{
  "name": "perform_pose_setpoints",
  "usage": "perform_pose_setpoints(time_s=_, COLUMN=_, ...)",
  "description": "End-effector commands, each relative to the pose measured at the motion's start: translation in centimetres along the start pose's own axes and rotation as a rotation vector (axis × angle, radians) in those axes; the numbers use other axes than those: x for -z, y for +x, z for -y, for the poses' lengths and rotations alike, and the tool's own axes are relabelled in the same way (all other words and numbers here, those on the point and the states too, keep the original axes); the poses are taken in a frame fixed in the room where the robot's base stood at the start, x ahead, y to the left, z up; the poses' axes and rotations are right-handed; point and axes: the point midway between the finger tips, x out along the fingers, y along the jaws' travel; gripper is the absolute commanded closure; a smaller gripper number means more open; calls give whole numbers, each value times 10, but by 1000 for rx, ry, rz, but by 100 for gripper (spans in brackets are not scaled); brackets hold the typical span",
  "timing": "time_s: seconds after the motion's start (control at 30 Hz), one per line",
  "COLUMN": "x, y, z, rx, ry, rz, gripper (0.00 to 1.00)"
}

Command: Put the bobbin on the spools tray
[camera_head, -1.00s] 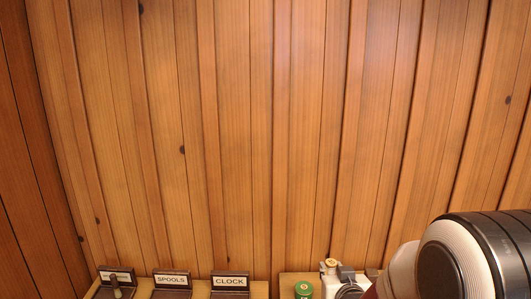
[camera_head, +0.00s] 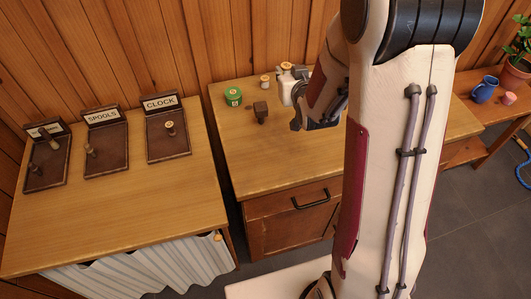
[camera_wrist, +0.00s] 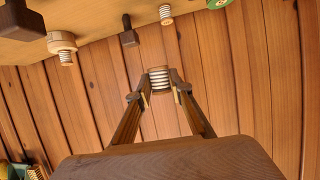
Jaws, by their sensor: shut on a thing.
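In the wrist view my gripper (camera_wrist: 159,88) is shut on a bobbin (camera_wrist: 159,76) with pale thread wound on it. The bobbin sits between the fingertips, with wall planks behind it. In the head view the held bobbin cannot be made out surely; my arm covers much of that area. The spools tray (camera_head: 106,162) is a dark brown tray with an upright SPOOLS sign (camera_head: 102,116), on the left table. A small wooden piece (camera_head: 90,150) is on it. My arm is to the right of the tray, over the other cabinet, well apart from it.
The CLOCK tray (camera_head: 168,148) stands right of the spools tray, with a small pale piece on it. Another dark tray (camera_head: 46,172) is at left. The left table's front is clear.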

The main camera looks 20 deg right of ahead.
Motion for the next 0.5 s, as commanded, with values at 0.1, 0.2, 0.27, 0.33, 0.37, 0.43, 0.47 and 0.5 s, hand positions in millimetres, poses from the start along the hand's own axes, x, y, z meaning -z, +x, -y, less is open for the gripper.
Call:
perform_pose_setpoints(time_s=0.1, x=-9, y=2, z=-18, rx=11, ry=-5, rz=2, gripper=91)
perform_pose_setpoints(time_s=0.2, x=-15, y=3, z=-27, rx=31, ry=-13, rz=1, gripper=91)
perform_pose_setpoints(time_s=0.27, x=-18, y=4, z=-31, rx=46, ry=-19, rz=1, gripper=91)
perform_pose_setpoints(time_s=0.33, x=-22, y=4, z=-35, rx=63, ry=-26, rz=1, gripper=91)
perform_pose_setpoints(time_s=0.37, x=-23, y=4, z=-36, rx=72, ry=-30, rz=0, gripper=91)
perform_pose_setpoints(time_s=0.43, x=-27, y=4, z=-40, rx=93, ry=-38, rz=1, gripper=91)
perform_pose_setpoints(time_s=0.47, x=-28, y=4, z=-40, rx=103, ry=-42, rz=1, gripper=91)
perform_pose_setpoints(time_s=0.5, x=-30, y=4, z=-41, rx=116, ry=-49, rz=1, gripper=91)
